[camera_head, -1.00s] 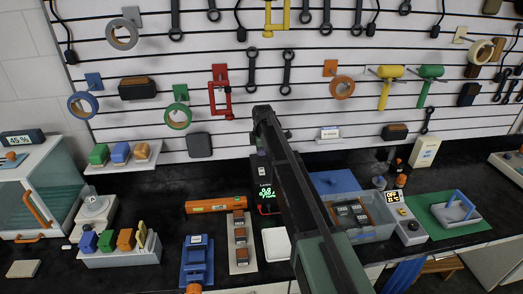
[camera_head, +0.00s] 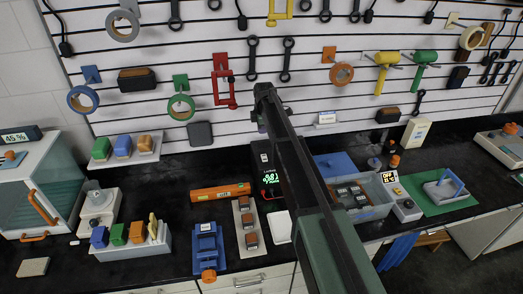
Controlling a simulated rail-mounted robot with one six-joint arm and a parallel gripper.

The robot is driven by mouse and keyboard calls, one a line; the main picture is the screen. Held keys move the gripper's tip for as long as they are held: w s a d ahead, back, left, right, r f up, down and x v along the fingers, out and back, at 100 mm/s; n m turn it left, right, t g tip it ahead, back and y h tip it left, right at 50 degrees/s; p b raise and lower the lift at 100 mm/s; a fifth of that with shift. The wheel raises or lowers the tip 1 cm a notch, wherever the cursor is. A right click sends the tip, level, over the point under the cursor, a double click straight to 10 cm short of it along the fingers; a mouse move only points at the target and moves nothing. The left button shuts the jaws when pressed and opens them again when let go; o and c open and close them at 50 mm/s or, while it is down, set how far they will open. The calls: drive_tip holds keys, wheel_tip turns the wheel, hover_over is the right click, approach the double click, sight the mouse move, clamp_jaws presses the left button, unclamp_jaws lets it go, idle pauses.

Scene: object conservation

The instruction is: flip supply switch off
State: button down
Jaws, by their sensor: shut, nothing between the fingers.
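The black power supply (camera_head: 267,182) stands at the back of the counter, against the slatted wall. Its display (camera_head: 270,182) is lit with green digits and red marks, too small to read surely. Its switch cannot be made out at this size. My arm crosses the view from the lower right and covers the area just right of the supply. My gripper (camera_head: 262,127) hangs at the arm's far end, above the supply and apart from it as far as I can tell. Its fingers are mostly hidden behind the arm; it is shut and empty.
An orange level (camera_head: 221,192), a tray of dark blocks (camera_head: 246,225) and a blue vise (camera_head: 207,248) lie left of and before the supply. A grey bin (camera_head: 372,211) and a box with an OFF display (camera_head: 391,177) stand right. Tools hang on the wall behind.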

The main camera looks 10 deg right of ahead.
sight(264, 158)
drive_tip(key=f+b, duration=0.4)
drive_tip(key=w+f+b, duration=0.1)
drive_tip(key=f+b, duration=0.4)
drive_tip(key=d+f+b, duration=0.1)
drive_tip(key=f+b, duration=0.4)
drive_tip(key=shift+w, duration=0.35)
drive_tip(key=shift+r, duration=0.1)
drive_tip(key=shift+f, duration=0.3)
drive_tip(key=shift+r, duration=0.15)
drive_tip(key=shift+s, duration=0.15)
drive_tip(key=shift+s+r, duration=0.1)
drive_tip(key=shift+s, duration=0.5)
